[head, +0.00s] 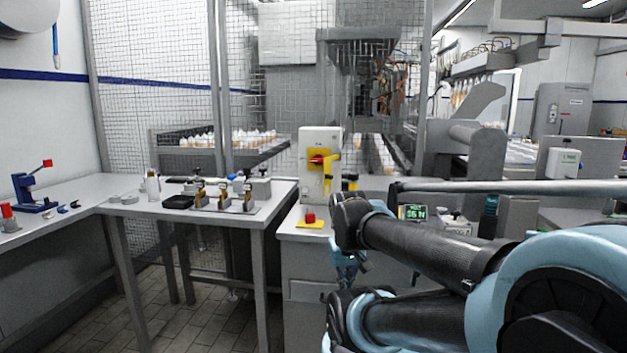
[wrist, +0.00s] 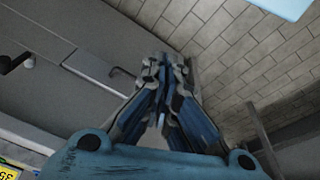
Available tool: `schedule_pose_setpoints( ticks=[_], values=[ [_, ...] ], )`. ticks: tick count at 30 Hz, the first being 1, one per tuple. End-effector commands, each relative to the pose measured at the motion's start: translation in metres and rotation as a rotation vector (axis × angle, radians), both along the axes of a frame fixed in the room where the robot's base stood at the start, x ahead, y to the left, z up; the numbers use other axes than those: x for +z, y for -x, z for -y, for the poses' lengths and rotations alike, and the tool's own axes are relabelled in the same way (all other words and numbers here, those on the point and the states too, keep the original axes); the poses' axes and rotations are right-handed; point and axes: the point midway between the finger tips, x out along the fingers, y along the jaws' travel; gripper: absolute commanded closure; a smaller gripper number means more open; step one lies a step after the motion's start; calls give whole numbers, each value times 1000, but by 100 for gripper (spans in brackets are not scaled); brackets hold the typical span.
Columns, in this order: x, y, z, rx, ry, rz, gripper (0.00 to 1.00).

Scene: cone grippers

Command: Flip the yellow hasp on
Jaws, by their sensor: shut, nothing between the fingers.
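A white switch box (head: 308,187) stands upright on the grey cabinet in the middle of the head view. On its front is a yellow plate with a red knob (head: 317,160), and the yellow hasp (head: 329,168) is a small yellow part at the plate's right side. Its exact position is too small to tell. My gripper (head: 345,282) hangs low in front of the cabinet, below and apart from the box. In the wrist view my gripper (wrist: 165,62) has its fingers together and empty, pointing toward the cabinet front and the tiled floor. The hasp is not in the wrist view.
A red button on a yellow base (head: 310,219) sits on the cabinet top, in front of the box. A small green display (head: 414,212) stands to the right, partly behind my arm. The left table (head: 255,220) holds small brass-coloured parts. Tiled floor lies open at lower left.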

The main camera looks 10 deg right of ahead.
Motion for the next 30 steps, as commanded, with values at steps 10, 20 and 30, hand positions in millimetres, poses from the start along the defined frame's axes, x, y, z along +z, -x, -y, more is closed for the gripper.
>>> schedule_pose_setpoints(
  ticks=[10, 20, 30],
  values=[
    [51, -71, 39, 98, 300, -23, 100],
    [100, -158, 49, 182, 600, -4, 100],
    [146, -254, 22, 242, 905, 58, 100]
  ],
)
